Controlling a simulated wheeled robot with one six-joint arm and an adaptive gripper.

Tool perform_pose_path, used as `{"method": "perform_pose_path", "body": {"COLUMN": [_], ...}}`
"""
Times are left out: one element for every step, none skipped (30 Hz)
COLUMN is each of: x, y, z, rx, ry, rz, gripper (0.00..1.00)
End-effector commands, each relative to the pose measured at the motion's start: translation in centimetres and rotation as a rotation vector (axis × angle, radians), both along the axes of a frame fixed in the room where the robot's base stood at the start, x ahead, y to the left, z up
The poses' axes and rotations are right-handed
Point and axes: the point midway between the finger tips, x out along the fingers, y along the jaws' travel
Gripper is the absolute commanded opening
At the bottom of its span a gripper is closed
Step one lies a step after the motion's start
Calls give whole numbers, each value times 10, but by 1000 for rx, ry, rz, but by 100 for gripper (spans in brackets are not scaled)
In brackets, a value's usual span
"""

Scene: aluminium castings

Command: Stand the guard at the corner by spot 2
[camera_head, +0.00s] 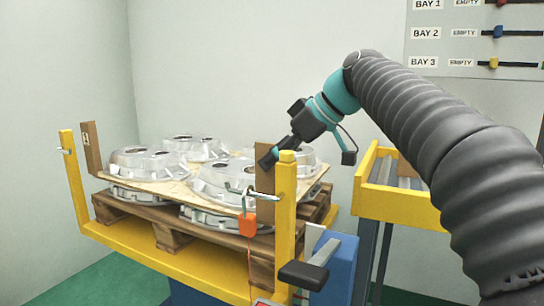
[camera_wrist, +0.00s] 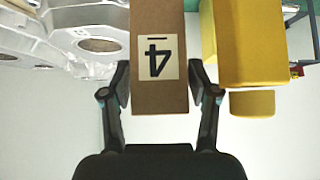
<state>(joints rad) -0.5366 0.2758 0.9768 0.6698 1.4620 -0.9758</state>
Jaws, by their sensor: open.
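A brown cardboard corner guard (camera_head: 264,185) stands upright at the near right corner of the casting stack, beside a yellow post. In the wrist view this guard (camera_wrist: 145,95) carries a label with an upside-down, underlined 4. My gripper (camera_head: 268,158) is at its top. In the wrist view the open fingers (camera_wrist: 159,82) are on either side of the guard; whether they touch it is unclear. A second brown guard (camera_head: 91,150) with a small label stands at the left corner. No marking for spot 2 is readable.
Silver castings (camera_head: 222,180) lie in layers with a board (camera_head: 165,190) between, on a wooden pallet (camera_head: 150,222) in a yellow frame (camera_head: 150,262). A hooked rod with an orange tag (camera_head: 248,224) is close by the guard. A yellow roller stand (camera_head: 400,205) is right.

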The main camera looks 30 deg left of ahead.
Motion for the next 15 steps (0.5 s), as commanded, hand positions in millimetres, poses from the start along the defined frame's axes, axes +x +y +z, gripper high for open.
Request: {"method": "perform_pose_path", "body": {"x": [1, 1, 1, 1, 1, 2, 2, 2, 2, 2, 2, 2, 2, 2, 2], "y": [-5, -8, -13, -17, -21, -27, -31, -36, -42, -46, -50, -55, -59, -63, -66], "z": [6, 10, 15, 19, 23, 29, 34, 38, 44, 48, 52, 57, 61, 64, 68], "rx": [2, 2, 2, 2, 2, 2, 2, 1, 1, 2, 1, 2, 2, 1, 1], "ry": [-3, -3, -3, -3, -3, -3, -3, -4, -4, -3, -3, -3, -3, -2, -2], "rz": [-3, -3, -3, -3, -4, -4, -4, -4, -4, -4, -3, -3, -3, -2, -2], "gripper": [60, 60, 60, 60, 60, 60, 60, 60, 60, 60, 60, 60, 60, 60, 60]}}
